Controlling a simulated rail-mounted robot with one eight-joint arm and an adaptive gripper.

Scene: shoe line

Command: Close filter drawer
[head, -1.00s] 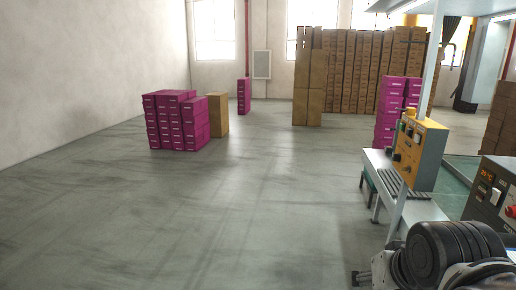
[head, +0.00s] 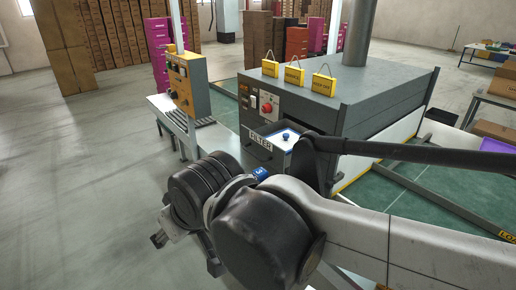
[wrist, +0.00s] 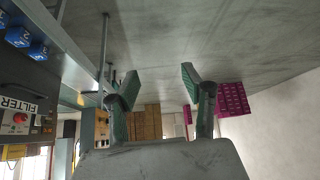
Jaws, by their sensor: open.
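The filter drawer (head: 258,153) sits low on the front of the grey machine (head: 368,90) in the head view. It carries a FILTER label, stands out from the machine's front, and shows a pale top with a blue knob. My arm hides part of it. The FILTER label (wrist: 18,105) also shows at the left edge of the wrist view, with blue blocks (wrist: 38,50) near it. My gripper (wrist: 158,82) is open and empty in the wrist view, with its two fingers apart. It touches nothing visible and is away from the drawer.
A yellow control box (head: 188,85) stands on a pale bench (head: 206,137) left of the machine. Yellow tags (head: 294,76) stand on the machine. Magenta boxes (head: 158,60) and brown cartons (head: 70,60) are stacked behind. The floor (head: 70,190) at left is clear.

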